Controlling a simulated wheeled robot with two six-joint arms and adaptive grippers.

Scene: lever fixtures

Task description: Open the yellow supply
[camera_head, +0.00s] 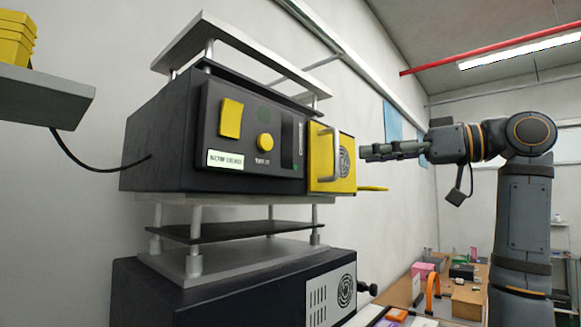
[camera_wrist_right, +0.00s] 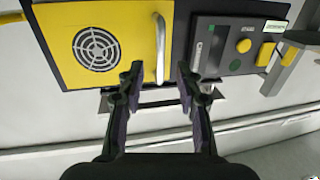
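The supply is a dark box (camera_head: 165,140) on the wall side with a yellow front section (camera_head: 320,165) at its right end. That section bears a round vent (camera_head: 345,160) and an upright grey bar handle (camera_head: 335,153). The yellow section looks closed against the box. My left gripper is not in view.
The control panel carries a yellow switch (camera_head: 230,118), a yellow knob (camera_head: 265,142) and a white label (camera_head: 225,159). A thin yellow piece (camera_head: 373,188) juts out right of the supply. Another dark unit (camera_head: 230,290) stands below. A cluttered table (camera_head: 455,305) is at lower right.

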